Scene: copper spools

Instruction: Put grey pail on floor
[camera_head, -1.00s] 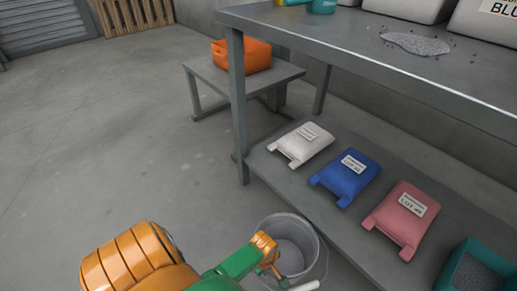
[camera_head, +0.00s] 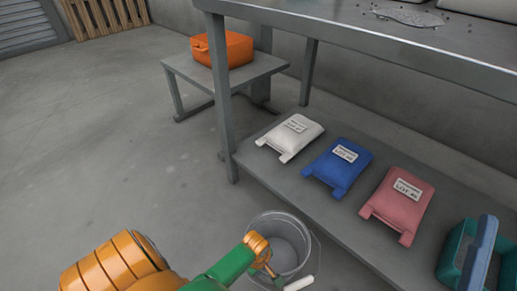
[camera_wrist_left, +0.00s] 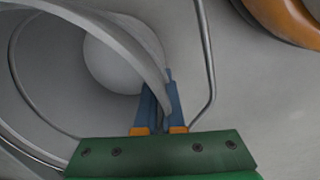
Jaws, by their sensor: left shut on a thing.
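The grey pail (camera_head: 290,237) shows at the bottom middle of the head view, beside the front edge of the lower shelf. Its wire bail hangs at the side with a white grip (camera_head: 299,284). My left gripper (camera_head: 272,272) is at the pail's near left side. In the left wrist view its blue fingers (camera_wrist_left: 161,108) are shut on the rim of the pail (camera_wrist_left: 95,22), and the bail wire passes close by on the right. The floor (camera_head: 110,180) is bare grey concrete. I cannot tell whether the pail's base touches it. My right gripper is not recognisable in any view.
A grey workbench (camera_head: 225,110) has a lower shelf with white (camera_head: 291,136), blue (camera_head: 338,168) and red (camera_head: 398,203) bags and a teal bin (camera_head: 451,257). A blue-grey bar (camera_head: 481,250) crosses the bin. An orange container (camera_head: 228,50) sits on a low table. The left floor is clear.

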